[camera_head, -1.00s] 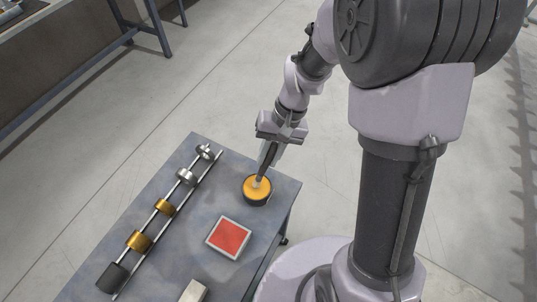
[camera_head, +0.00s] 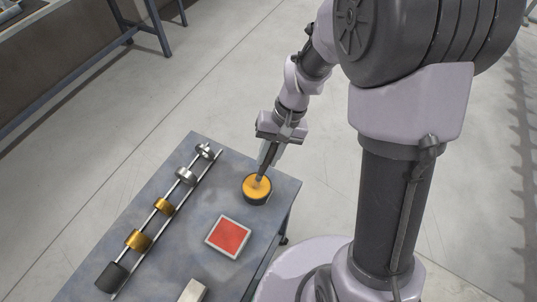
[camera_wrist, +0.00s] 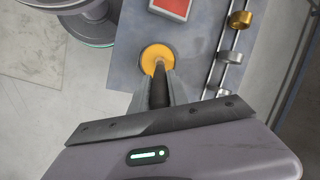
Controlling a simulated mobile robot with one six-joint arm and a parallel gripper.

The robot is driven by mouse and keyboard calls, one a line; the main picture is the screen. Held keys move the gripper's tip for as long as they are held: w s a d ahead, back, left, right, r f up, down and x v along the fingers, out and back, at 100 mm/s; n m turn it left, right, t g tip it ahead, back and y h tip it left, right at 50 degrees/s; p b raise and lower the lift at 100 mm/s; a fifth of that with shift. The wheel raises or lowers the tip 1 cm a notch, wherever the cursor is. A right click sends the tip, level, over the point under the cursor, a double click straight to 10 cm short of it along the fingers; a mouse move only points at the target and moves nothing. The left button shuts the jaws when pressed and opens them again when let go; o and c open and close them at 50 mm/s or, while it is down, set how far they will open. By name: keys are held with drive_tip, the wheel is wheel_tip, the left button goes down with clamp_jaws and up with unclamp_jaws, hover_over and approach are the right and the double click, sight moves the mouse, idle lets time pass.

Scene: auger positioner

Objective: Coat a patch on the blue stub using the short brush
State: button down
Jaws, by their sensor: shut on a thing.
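My gripper (camera_head: 267,158) is shut on a brush (camera_wrist: 159,88) with a dark handle and points down over the table. The brush's lower end is over or in a round dark pot (camera_head: 255,199) with a yellow-orange top (camera_wrist: 156,54). How deep the tip sits, and whether it touches, I cannot tell. Several short cylinders lie in a row on two rails: two silver (camera_head: 186,176), two gold (camera_head: 138,241) and one dark grey (camera_head: 112,277). None of them looks clearly blue, so I cannot tell which is the blue stub.
The grey table (camera_head: 200,235) also bears a red square with a pale frame (camera_head: 229,237) and a pale block (camera_head: 193,291) at the picture's lower edge. Bare tabletop lies between the rails and the pot. A bench leg (camera_head: 152,28) stands far off at upper left.

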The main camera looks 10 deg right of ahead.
idle(0.3)
wheel_tip(320, 180, up, 7)
drive_tip(key=p, duration=0.6)
drive_tip(key=shift+r, duration=0.1)
